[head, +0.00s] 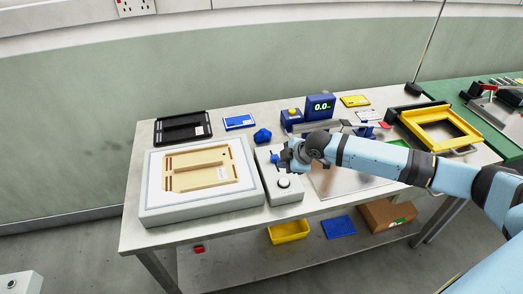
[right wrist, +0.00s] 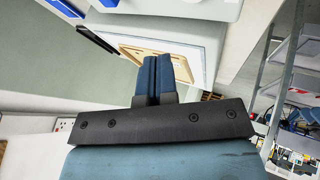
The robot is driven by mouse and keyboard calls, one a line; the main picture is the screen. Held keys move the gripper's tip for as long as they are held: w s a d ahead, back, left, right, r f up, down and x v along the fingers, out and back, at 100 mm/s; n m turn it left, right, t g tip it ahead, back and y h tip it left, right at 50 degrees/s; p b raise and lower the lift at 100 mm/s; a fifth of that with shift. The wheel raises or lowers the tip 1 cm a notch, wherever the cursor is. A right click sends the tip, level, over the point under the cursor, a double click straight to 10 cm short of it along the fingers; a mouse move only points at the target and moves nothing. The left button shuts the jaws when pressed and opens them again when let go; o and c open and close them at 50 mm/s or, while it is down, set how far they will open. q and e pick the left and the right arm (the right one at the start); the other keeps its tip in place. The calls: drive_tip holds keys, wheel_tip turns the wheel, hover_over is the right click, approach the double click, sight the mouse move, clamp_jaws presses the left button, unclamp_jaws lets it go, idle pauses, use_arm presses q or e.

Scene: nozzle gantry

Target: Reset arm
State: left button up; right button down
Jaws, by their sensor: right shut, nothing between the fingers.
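My right arm (head: 376,157) reaches in from the right across the bench. Its gripper (head: 283,160) is above a light grey box with a round white knob (head: 284,183). In the right wrist view the two blue fingers (right wrist: 158,78) are pressed together with nothing between them. Beyond them is the tan frame (right wrist: 165,60), which lies on a white block (head: 200,211). Whether the gripper touches the grey box is hard to tell. My left gripper is not in view.
A black tray (head: 182,127), a blue display unit (head: 320,107) and a yellow frame (head: 437,130) stand on the bench. A metal plate (head: 335,182) lies under my arm. A yellow bin (head: 289,231) and a cardboard box (head: 386,215) sit on the lower shelf.

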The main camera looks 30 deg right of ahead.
drive_tip(key=shift+m+t+y, duration=0.4)
drive_tip(key=shift+m+y, duration=0.4)
drive_tip(key=shift+y, duration=0.1)
drive_tip(key=s+a+f, duration=0.2)
drive_tip(key=a, duration=0.1)
drive_tip(key=s+a+f, duration=0.2)
drive_tip(key=a, duration=0.1)
drive_tip(key=s+a+f, duration=0.2)
drive_tip(key=a, duration=0.2)
drive_tip(key=shift+f, duration=0.1)
drive_tip(key=s+a+f+m+t, duration=0.2)
drive_tip(key=s+a+f+m, duration=0.25)
drive_tip(key=s+a, duration=0.55)
drive_tip(key=s+d+m+h, duration=0.1)
drive_tip(key=s+d+m, duration=0.1)
drive_tip(key=s, duration=0.3)
drive_tip(key=s+d+f+m+t+h, duration=0.1)
drive_tip(key=s+m, duration=0.2)
drive_tip(key=s, duration=0.3)
drive_tip(key=shift+d+f+t, duration=0.3)
drive_tip(key=shift+d, duration=0.1)
